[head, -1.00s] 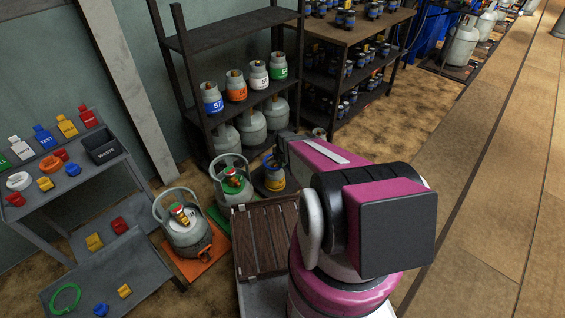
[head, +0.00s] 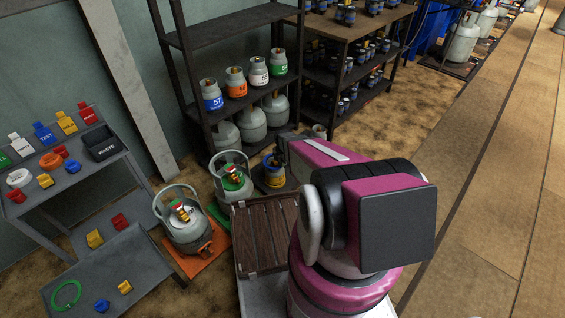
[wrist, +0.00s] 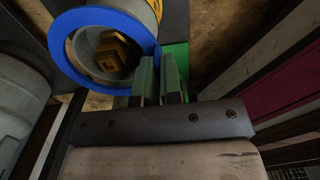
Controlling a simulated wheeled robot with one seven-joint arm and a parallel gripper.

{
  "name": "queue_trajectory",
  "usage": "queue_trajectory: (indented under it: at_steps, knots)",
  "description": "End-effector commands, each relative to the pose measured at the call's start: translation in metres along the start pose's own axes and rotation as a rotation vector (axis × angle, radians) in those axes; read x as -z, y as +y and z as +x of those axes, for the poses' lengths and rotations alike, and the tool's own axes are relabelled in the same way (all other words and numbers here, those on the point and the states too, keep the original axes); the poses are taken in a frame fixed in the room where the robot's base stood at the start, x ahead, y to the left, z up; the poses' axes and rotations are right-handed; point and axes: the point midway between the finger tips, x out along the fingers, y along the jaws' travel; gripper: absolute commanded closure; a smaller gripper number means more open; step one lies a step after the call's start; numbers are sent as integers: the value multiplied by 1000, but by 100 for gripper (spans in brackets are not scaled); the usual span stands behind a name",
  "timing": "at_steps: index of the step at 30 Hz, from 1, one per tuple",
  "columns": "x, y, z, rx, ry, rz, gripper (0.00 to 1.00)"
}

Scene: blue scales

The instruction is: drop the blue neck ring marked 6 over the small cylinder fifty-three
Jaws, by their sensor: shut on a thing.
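A small cylinder (head: 273,182) with a yellow band stands on a dark pad beyond the slatted crate in the head view. Its number is not readable. In the wrist view its grey top and brass valve (wrist: 112,50) show inside the blue neck ring (wrist: 72,22). My gripper (wrist: 160,62) is shut on the ring's near right edge, beside the cylinder's top. The ring encircles the valve in this view; I cannot tell whether it rests on the cylinder or hangs just above. The ring's mark is not visible. In the head view my arm partly hides the gripper.
Two grey handled cylinders stand left of it, one on an orange pad (head: 206,262) and one on a green pad (head: 213,214). A slatted wooden crate (head: 264,236) is close in front. A shelf rack (head: 186,103) with several cylinders stands behind. A grey table (head: 70,185) with coloured tags is left.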

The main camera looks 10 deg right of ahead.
Motion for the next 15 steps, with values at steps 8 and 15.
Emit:
queue_trajectory:
  at_steps: [8,15]
  knots:
    - [0,0,8,0,0,0,100]
    - [0,0,14,1,0,0,100]
